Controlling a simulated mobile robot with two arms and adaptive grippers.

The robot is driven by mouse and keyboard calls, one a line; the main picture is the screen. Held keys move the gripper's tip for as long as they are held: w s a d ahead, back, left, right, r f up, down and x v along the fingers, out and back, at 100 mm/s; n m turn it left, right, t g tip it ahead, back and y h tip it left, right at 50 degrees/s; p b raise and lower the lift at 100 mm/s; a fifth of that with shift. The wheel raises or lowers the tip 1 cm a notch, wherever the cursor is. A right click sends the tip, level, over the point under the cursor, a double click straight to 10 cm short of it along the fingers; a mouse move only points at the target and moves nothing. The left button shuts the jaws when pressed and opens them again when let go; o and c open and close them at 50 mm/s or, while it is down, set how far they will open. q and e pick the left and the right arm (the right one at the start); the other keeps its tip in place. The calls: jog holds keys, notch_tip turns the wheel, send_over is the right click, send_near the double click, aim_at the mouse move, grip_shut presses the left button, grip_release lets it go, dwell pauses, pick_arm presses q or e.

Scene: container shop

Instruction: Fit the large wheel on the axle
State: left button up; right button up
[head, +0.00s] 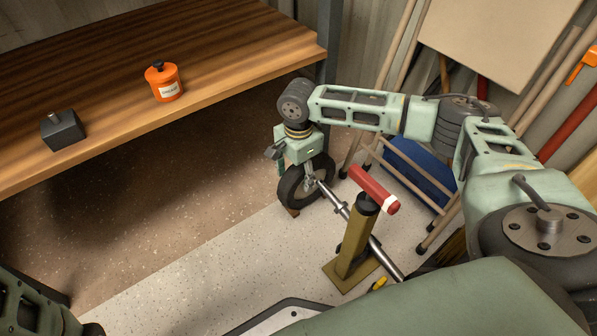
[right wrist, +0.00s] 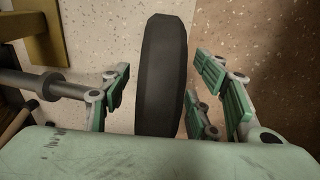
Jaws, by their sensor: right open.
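The large wheel (head: 293,190), dark-tyred, stands upright near the floor in the head view, below my right gripper (head: 309,172). In the right wrist view the wheel (right wrist: 161,70) is edge-on between the spread fingers of my right gripper (right wrist: 165,92), with gaps on both sides. The grey axle (head: 338,203) slopes from the wheel down to the right, passing behind an olive post. In the right wrist view the axle (right wrist: 42,84) points at the wheel from the left. A finger hides its tip, so I cannot tell whether it enters the hub. My left gripper is out of view.
An olive stand pump (head: 353,240) with a red handle (head: 373,188) stands close beside the axle. A wooden bench (head: 215,55) at upper left holds an orange canister (head: 164,82) and a dark block (head: 63,130). Wooden racks and a blue item (head: 413,170) lie behind my right arm.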

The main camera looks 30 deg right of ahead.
jog(key=shift+f, duration=0.1)
jog(key=shift+c, duration=0.2)
grip_shut()
dwell(0.4)
